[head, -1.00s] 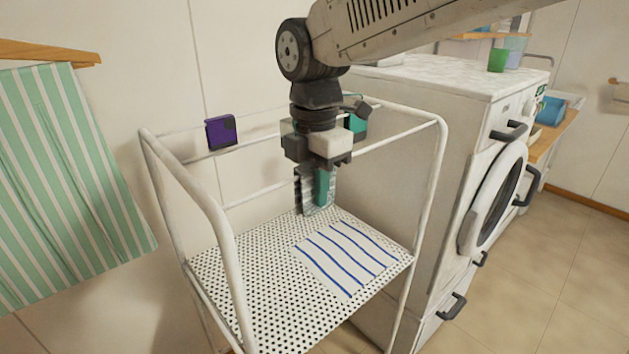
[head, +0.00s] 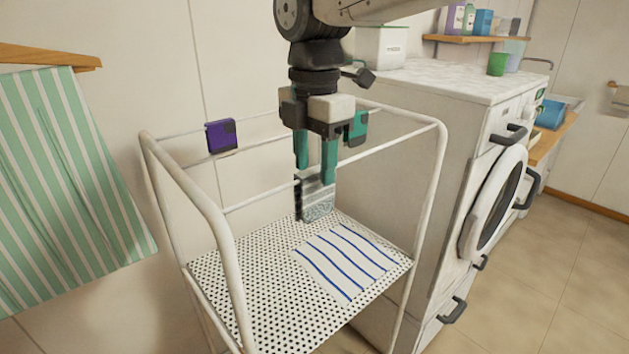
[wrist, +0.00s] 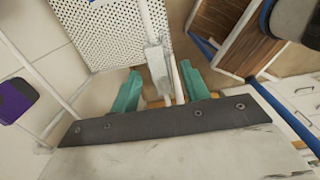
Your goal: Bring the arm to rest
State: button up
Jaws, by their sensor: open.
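The same grey item seems to show between the fingers in the wrist view (wrist: 158,62). My arm comes in from the top of the head view.
White rails (head: 215,225) surround the cart. A purple box (head: 221,135) is at the back rail. A blue-striped white cloth (head: 345,262) lies on the shelf. A white washing machine (head: 400,170) stands close on the right. A green striped towel (head: 70,180) hangs at left.

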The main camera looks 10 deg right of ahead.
notch_tip(320, 180, up, 2)
jog(key=s+d+f+m+t, duration=0.2)
jog(key=s+d+m, duration=0.3)
jog(key=d+m, duration=0.5)
jog(key=s+d+f+m+t, duration=0.25)
jog(key=s+d+m, duration=0.25)
jog(key=d+m, duration=0.5)
jog(key=s+d+f+m+g, duration=0.1)
jog(key=s+f+m+g, duration=0.2)
jog(key=s+f, duration=0.3)
jog(key=s+m, duration=0.1)
jog(key=s, duration=0.2)
jog(key=shift+s+f+m, duration=0.15)
jog(key=shift+s+m, duration=0.1)
jog(key=shift+m, duration=0.15)
